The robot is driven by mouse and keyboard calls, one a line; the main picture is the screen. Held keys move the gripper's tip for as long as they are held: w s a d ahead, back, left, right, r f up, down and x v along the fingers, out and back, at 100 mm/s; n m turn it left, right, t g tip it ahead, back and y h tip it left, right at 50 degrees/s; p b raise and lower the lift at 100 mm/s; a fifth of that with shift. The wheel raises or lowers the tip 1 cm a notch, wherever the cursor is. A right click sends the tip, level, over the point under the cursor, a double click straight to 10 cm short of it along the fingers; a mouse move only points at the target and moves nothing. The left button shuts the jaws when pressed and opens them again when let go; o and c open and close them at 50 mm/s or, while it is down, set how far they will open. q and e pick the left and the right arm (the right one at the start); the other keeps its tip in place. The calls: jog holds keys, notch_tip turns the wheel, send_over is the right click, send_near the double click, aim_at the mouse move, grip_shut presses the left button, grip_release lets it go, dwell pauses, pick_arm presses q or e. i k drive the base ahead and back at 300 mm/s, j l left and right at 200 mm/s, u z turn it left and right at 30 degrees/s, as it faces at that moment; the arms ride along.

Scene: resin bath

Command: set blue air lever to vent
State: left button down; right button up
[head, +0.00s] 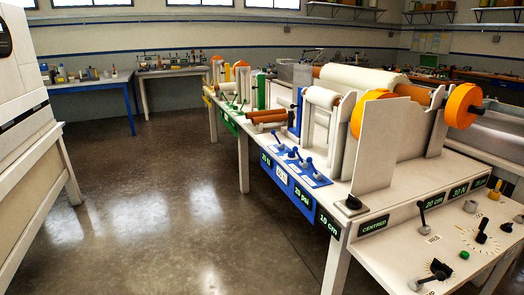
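A blue panel (296,164) sits on the near-left edge of the long white machine. Several small grey-blue levers stand on it, one at its far end (278,138) and another near its front end (309,165). Their labels are too small to read, so I cannot tell which is the air lever or how it is set. Neither of my grippers shows in the head view.
Open concrete floor (160,215) lies left of the machine. A white upright plate (375,145) and orange-ended rollers (462,105) stand right of the panel. A white control shelf (450,240) with dark knobs and levers juts out at the lower right. A pale cabinet stands left.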

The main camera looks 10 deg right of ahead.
aim_at(295, 148)
jog(key=i+z, duration=0.2)
jog(key=i, duration=0.25)
jog(key=i+j+z, duration=0.25)
jog(key=i, duration=0.15)
jog(key=i+j+z, duration=0.2)
jog(key=i, duration=0.2)
jog(key=i+j+z, duration=0.15)
jog(key=i+z, duration=0.2)
jog(key=i+j+z, duration=0.35)
jog(key=i+l, duration=0.05)
